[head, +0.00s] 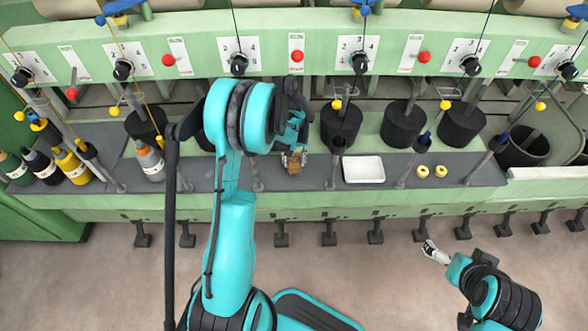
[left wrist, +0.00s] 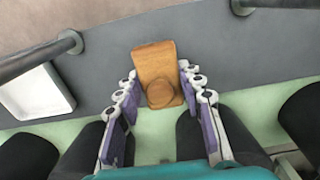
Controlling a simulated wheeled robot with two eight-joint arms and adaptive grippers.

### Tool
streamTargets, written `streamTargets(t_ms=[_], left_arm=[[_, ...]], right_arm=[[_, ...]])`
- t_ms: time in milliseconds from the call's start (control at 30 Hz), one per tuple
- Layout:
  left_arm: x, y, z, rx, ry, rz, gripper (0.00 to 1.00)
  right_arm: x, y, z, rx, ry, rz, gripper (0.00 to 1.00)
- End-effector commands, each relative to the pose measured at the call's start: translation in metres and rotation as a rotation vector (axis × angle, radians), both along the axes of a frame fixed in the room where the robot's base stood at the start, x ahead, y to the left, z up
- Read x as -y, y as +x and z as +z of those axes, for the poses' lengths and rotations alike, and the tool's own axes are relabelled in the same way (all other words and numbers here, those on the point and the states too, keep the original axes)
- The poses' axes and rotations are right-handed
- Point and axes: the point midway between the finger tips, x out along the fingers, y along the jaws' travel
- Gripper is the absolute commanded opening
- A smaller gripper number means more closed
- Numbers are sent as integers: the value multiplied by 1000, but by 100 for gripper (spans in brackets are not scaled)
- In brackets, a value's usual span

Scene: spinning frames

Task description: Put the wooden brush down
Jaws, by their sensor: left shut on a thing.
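The wooden brush (head: 294,169) is a small brown block, seen at the front part of the grey ledge (head: 235,176) in the head view. My left gripper (head: 294,158) is shut on it. In the left wrist view the brush (left wrist: 157,70) sits between the fingertips of my left gripper (left wrist: 158,85), its rounded knob toward the gripper. The grey ledge lies beneath it; I cannot tell whether the brush touches it. My right gripper (head: 431,247) is well away at the lower right over the floor, and its finger gap is too small to read.
A white tray (head: 363,169) lies on the ledge right of the brush, with two yellow rings (head: 431,171) beyond it. Dark cylindrical cans (head: 341,124) and metal posts (head: 334,170) line the machine. Several colored bottles (head: 72,167) stand at left. The ledge has bare room around the brush.

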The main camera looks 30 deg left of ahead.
Motion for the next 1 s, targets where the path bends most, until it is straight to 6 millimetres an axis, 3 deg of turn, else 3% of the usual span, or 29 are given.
streamTargets(t_ms=[267, 667, 700, 733, 1000], left_arm=[[0, 0, -38, 0, 0, 2, 1], [0, 0, -43, 0, 0, 2, 1], [0, 0, -41, 0, 0, 2, 48], [0, 0, -41, 0, 0, 2, 56], [0, 0, -41, 0, 0, 2, 58]], right_arm=[[0, 0, -16, 0, 0, 0, 98], [0, 0, -20, 0, 0, 0, 98], [0, 0, -18, 0, 0, 0, 98], [0, 0, -18, 0, 0, 0, 98], [0, 0, -18, 0, 0, 0, 98]])
